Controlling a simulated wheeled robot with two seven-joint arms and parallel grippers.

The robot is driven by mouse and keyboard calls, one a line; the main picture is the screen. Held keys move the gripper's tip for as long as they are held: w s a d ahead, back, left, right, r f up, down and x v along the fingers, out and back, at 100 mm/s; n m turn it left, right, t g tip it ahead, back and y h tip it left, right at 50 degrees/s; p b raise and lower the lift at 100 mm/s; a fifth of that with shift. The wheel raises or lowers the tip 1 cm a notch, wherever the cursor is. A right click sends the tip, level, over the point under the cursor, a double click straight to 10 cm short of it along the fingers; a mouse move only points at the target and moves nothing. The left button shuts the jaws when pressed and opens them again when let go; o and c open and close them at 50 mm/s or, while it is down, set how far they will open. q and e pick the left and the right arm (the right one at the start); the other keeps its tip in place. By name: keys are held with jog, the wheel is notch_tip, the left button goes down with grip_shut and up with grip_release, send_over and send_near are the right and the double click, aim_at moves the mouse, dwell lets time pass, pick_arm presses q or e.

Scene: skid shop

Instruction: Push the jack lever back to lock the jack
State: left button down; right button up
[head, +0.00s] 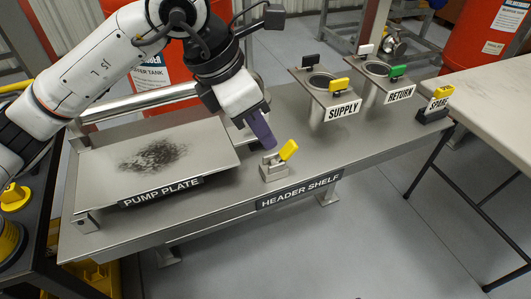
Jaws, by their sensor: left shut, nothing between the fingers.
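The jack is a small metal block (273,171) on the shelf, just right of the pump plate and behind the "HEADER SHELF" label. Its yellow lever (288,150) tilts up and to the right. My left gripper (266,143) comes down from the upper left, with purple fingers shut and empty. Its fingertips are close to the jack, just left of the yellow lever. I cannot tell whether they touch it. The pump plate (205,143), with a dark smudge on it, lies left of the jack. My right gripper is not in view.
The supply (342,113) and return (400,95) fittings stand on the shelf at the right, with a spare piece (437,104) beyond them. A pale folding table (490,110) stands at far right. The shelf (330,155) is bare between the jack and the supply fitting.

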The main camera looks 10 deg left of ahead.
pick_arm(q)
jog(key=r, duration=0.1)
jog(key=r+p, duration=0.1)
jog(key=r, duration=0.1)
jog(key=r+p, duration=0.1)
jog(key=r, duration=0.1)
jog(key=shift+s+a, duration=0.2)
jog(key=shift+a, duration=0.1)
dwell(0.4)
